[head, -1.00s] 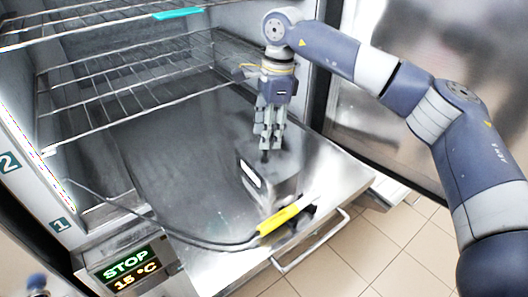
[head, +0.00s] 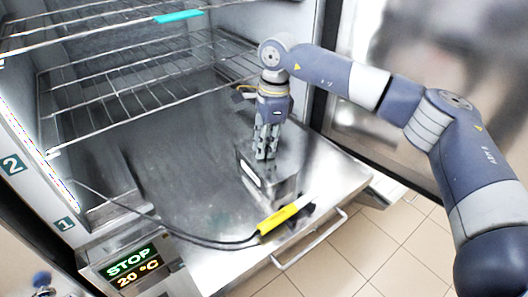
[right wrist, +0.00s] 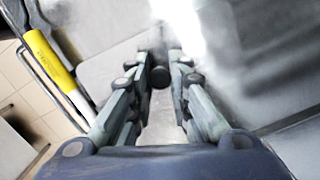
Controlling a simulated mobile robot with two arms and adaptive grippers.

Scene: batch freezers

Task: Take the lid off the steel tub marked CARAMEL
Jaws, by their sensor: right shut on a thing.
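A small steel tub (head: 268,187) with a white label stands on the metal shelf at the front of the freezer; the lettering is too small to read. Its lid (head: 284,163) is on top, with a dark round knob that shows in the right wrist view (right wrist: 160,76). My right gripper (head: 264,155) points down over the lid and is shut on the knob. The fingers hide most of the knob in the head view. The lid appears to rest on the tub. My left gripper is not in view.
A yellow-handled probe (head: 279,218) with a dark cable lies in front of the tub, and its handle shows in the right wrist view (right wrist: 50,60). Wire racks (head: 130,85) are above at the left. A display (head: 132,265) reads STOP, 20 °C. The steel shelf left of the tub is clear.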

